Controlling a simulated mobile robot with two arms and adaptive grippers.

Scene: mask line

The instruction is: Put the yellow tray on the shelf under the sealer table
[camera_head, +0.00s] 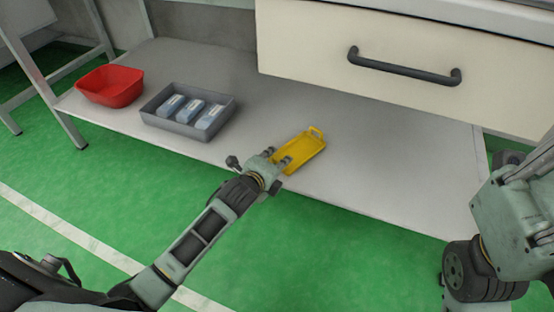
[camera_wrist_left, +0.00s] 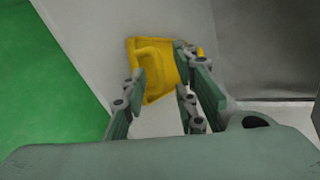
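The yellow tray (camera_head: 304,148) lies on the grey lower shelf (camera_head: 370,150), below the drawer front of the table. Its raised handle stands at the far end in the head view. My left gripper (camera_head: 277,157) is at the tray's near end, low over the shelf's front edge. In the left wrist view the fingers (camera_wrist_left: 162,88) stand apart, with the yellow tray (camera_wrist_left: 154,88) showing between and beyond them. The right-hand fingers overlap the tray's edge; whether they touch it I cannot tell. My right arm is at the right edge; its gripper is out of view.
A red bin (camera_head: 110,88) and a grey crate (camera_head: 160,122) with blue-and-white packs (camera_head: 190,110) stand on the shelf's left part. The drawer front (camera_head: 300,45) with a dark handle (camera_head: 405,68) overhangs the shelf. The shelf right of the tray is clear.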

